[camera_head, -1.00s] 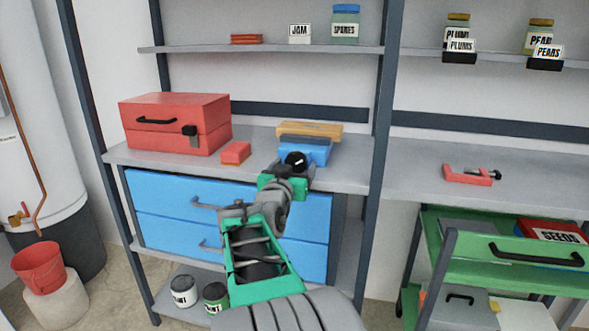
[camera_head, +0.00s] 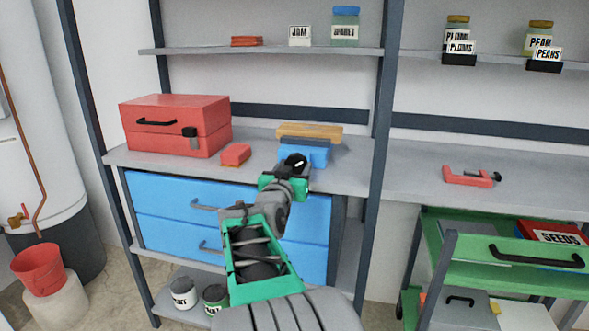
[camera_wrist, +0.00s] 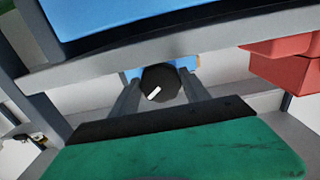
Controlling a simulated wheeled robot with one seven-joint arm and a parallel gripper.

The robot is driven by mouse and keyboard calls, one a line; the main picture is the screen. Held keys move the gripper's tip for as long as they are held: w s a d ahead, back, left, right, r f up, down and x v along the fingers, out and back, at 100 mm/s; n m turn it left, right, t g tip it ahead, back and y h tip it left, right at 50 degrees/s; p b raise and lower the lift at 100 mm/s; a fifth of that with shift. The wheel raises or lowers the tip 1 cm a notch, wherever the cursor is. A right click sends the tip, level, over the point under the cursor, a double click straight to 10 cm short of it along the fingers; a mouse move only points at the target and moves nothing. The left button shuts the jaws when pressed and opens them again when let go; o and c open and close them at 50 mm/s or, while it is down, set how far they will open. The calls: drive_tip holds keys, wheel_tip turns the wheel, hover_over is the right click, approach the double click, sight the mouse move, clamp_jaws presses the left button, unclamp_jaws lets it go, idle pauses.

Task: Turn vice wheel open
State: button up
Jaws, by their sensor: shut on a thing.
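The vice (camera_head: 314,151) is blue with a wooden block (camera_head: 310,130) at its top and sits on the grey workbench. Its wheel (camera_wrist: 160,82) is a round black knob with a white mark, facing my wrist camera. The mark lies slanted. My gripper (camera_head: 296,168) is at the front of the vice, with the wheel between its two fingers. It is shut on the wheel. In the wrist view, a finger stands on either side of the wheel and the blue vice body shows behind it. My gripper hides part of the vice's front in the head view.
A red toolbox (camera_head: 175,123) and a small red block (camera_head: 235,154) stand on the bench left of the vice. Blue drawers (camera_head: 165,201) are below. A red clamp (camera_head: 468,177) lies on the right bench, above a green cart (camera_head: 490,272).

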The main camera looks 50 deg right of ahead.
drive_tip(key=shift+n, duration=1.6)
drive_tip(key=o, duration=1.3)
drive_tip(key=shift+p+v, duration=0.6)
drive_tip(key=shift+v, duration=3.3)
